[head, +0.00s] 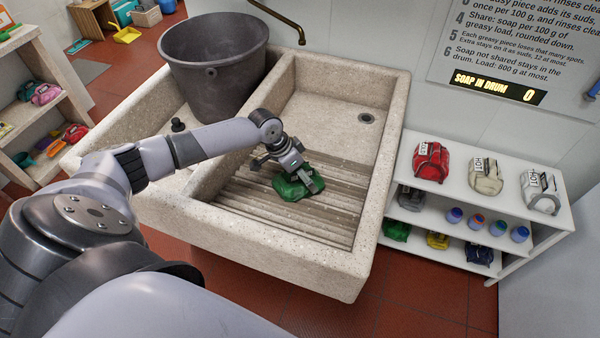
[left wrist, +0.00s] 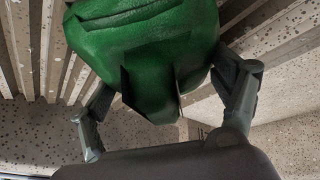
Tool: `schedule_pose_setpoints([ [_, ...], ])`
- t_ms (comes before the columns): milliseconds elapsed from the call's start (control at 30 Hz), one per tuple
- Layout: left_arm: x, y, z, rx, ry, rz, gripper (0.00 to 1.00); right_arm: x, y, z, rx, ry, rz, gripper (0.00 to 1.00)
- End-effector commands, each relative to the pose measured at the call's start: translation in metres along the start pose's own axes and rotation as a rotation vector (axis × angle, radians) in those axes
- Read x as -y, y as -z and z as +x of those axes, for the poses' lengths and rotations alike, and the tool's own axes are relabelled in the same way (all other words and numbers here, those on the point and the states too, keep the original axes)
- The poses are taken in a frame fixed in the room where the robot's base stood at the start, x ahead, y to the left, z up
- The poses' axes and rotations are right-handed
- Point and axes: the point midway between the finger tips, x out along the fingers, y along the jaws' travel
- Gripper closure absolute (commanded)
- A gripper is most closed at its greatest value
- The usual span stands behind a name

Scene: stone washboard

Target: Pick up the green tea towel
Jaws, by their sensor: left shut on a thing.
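The green tea towel (head: 293,189) is a crumpled bundle on the ribbed washboard slope of the stone sink in the head view. My left gripper (head: 300,178) reaches down over it from the upper left and is shut on it. In the left wrist view the green tea towel (left wrist: 145,45) fills the upper middle, between the two fingers of my left gripper (left wrist: 165,95). The ribs show close behind it; I cannot tell whether it still touches them. My right gripper is not in view.
The stone sink (head: 262,248) has raised rims around the washboard. A large dark bucket (head: 213,70) stands in its left part. A brass tap (head: 285,20) hangs above. A white shelf (head: 550,218) with folded cloths and small jars stands at the right.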

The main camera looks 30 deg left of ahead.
Motion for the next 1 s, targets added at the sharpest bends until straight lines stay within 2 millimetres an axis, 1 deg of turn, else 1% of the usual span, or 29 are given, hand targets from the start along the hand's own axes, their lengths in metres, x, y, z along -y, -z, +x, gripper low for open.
schedule_pose_setpoints([
  [167,0.000,0.003,-0.005,-0.003,0.001,0.000,0.58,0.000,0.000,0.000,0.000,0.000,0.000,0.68],
  [267,-0.001,0.007,-0.013,-0.005,0.000,0.001,0.58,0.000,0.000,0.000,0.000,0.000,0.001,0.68],
  [367,-0.003,0.013,-0.028,-0.005,0.001,0.003,0.58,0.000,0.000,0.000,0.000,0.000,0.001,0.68],
  [467,-0.006,0.022,-0.049,-0.006,0.003,0.003,0.58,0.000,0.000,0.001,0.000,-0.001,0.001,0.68],
  [700,-0.016,0.049,-0.114,-0.007,0.003,0.004,0.58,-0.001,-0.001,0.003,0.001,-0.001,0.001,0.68],
  [800,-0.019,0.058,-0.138,-0.007,0.003,0.003,0.58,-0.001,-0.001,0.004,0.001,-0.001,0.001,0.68],
  [900,-0.022,0.066,-0.157,-0.005,0.002,0.003,0.58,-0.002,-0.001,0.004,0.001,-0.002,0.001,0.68],
  [1000,-0.024,0.071,-0.170,-0.004,0.001,0.001,0.58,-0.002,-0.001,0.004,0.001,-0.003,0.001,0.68],
])
